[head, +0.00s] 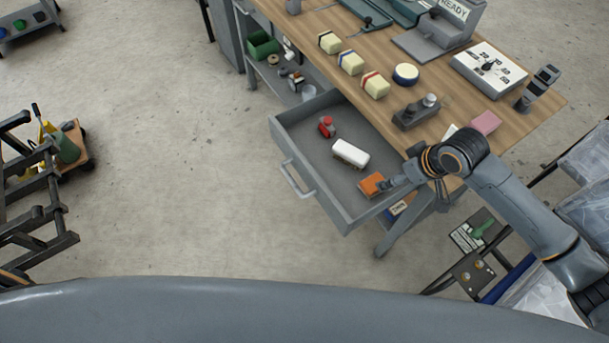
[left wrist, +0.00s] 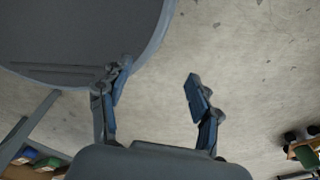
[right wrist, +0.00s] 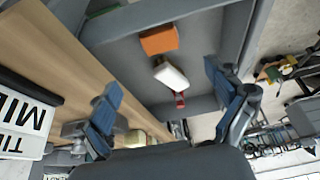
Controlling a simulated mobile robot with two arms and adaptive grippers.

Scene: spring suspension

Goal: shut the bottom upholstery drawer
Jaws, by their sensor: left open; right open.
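A grey drawer (head: 343,216) stands pulled out from under the wooden workbench in the head view, with a bar handle (head: 297,181) on its front. Inside lie a red item (head: 327,126), a white block (head: 351,152) and an orange block (head: 371,184). The drawer also shows in the right wrist view (right wrist: 205,50). My right gripper (right wrist: 162,90) is open and empty, over the drawer's bench-side end near the orange block. My left gripper (left wrist: 157,84) is open and empty above bare floor in the left wrist view, outside the head view. No drawer label is legible.
The workbench top (head: 385,60) holds several foam blocks, a dial board (head: 489,70) and a pink block (head: 485,122). A lower shelf (head: 280,78) holds a green bin (head: 262,45). The floor before the drawer is clear. A cart (head: 66,145) stands at left.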

